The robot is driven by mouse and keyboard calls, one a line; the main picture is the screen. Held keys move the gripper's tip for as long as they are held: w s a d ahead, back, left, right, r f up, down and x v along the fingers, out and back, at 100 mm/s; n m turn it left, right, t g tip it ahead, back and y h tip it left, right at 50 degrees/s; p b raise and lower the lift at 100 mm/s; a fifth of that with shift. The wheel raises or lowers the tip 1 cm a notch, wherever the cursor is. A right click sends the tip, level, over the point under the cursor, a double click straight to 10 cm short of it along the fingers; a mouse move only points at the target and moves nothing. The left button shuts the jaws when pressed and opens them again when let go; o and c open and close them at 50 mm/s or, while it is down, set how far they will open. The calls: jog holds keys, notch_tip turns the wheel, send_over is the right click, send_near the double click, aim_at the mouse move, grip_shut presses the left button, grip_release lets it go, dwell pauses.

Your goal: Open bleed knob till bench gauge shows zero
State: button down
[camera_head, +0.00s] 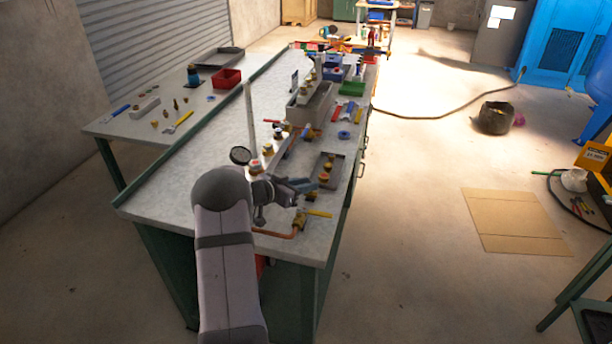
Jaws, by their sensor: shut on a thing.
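My gripper (304,186) is low over the near end of the long grey bench (185,186), beside the brass-and-copper pipework. Its jaws are shut on what appears to be the bleed knob. The knob is mostly hidden by the jaws, and how far it is turned cannot be told. A round dark-rimmed gauge (240,155) stands just left of my wrist. Its dial is too small to read.
A brass valve with a yellow handle (319,213) and a copper pipe (274,234) sit close in front of the gripper. A shallow tray (336,163) with brass parts lies just beyond. A grey box (310,105) and colored bins stand farther back.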

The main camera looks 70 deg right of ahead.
jog(key=shift+m+g+y+p, duration=0.3)
jog(key=shift+m+g+p, duration=0.1)
jog(key=shift+g+p, duration=0.1)
jog(key=c, duration=1.5)
grip_release()
jog(key=shift+r+b, duration=0.5)
jog(key=shift+r, duration=4.5)
